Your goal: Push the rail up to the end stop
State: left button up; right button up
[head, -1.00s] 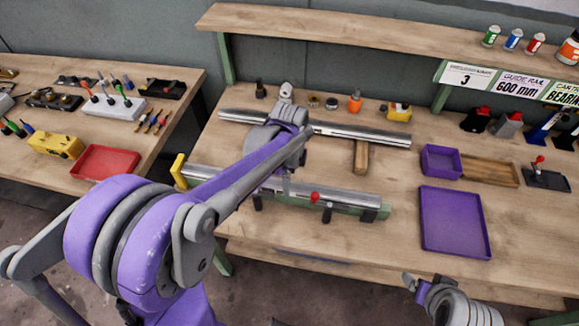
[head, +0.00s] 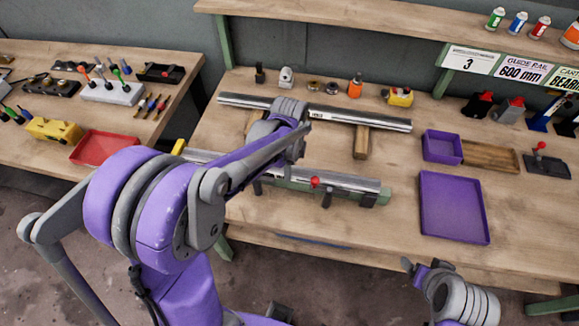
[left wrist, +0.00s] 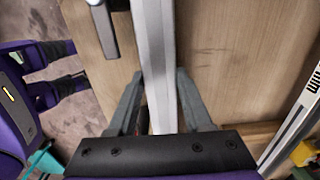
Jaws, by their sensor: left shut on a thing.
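The silver rail (head: 345,182) lies along a green fixture (head: 376,200) at the bench front. The yellow end stop (head: 179,147) stands at the fixture's left end. I cannot tell whether rail and stop touch. My left gripper is mostly hidden behind its own arm in the head view. In the left wrist view, my left gripper (left wrist: 160,105) has its grey fingers on either side of the rail (left wrist: 155,60), shut on it. My right gripper (head: 424,264) is off the bench's front edge, away from the rail; its jaw opening is unclear.
A second rail (head: 350,117) lies behind on wooden blocks (head: 362,142). A red-knobbed clamp (head: 315,182) sits at the fixture's front. Purple trays (head: 422,205) stand to the right. A side bench with a red tray (head: 76,155) is at left.

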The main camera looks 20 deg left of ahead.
pick_arm(q)
grip_shut()
dwell(0.8)
jog(key=o, duration=1.1)
grip_release()
notch_tip(320, 180, up, 11)
jog(key=shift+f+p, duration=0.1)
jog(key=shift+p, duration=0.25)
